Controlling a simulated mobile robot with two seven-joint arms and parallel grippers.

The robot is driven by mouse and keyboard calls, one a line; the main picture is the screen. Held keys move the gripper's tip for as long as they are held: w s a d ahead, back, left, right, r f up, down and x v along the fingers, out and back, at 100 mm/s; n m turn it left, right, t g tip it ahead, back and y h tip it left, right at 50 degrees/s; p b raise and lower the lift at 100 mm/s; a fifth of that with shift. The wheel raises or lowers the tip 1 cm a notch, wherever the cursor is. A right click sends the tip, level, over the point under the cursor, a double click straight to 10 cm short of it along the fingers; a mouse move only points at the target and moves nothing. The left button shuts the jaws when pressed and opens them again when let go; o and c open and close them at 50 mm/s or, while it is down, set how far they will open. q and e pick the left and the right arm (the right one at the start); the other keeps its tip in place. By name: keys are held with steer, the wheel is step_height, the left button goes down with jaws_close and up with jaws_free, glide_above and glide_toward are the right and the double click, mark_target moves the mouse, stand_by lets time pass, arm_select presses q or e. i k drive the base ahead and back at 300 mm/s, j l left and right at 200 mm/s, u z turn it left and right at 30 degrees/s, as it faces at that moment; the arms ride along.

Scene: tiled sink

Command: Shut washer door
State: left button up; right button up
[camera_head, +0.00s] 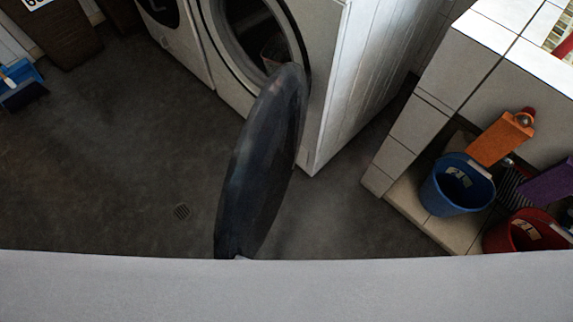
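The washer (334,95) is a white front-loading machine at the top middle of the head view. Its round dark door (262,165) stands wide open, swung out from the front toward me. The drum opening (250,30) shows behind it, with something small and brownish inside. The door's lower end reaches down to the pale grey surface across the bottom of the view, which hides what lies below. Neither of my grippers is in view.
A second white machine (182,35) stands left of the washer. At right, a tiled sink block (440,100) holds a blue bucket (457,186), a red bucket (522,233) and an orange bottle (502,138). A blue dustpan (20,80) lies far left. Dark floor (110,170) is clear at left.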

mark_target(261, 166)
steer(key=k+j+z, duration=0.1)
steer(key=z, duration=0.3)
steer(key=k+j+z, duration=0.15)
steer(key=z, duration=0.25)
steer(key=k+j+z, duration=0.1)
steer(key=z, duration=0.25)
steer(key=k+z, duration=0.3)
steer(key=k, duration=0.85)
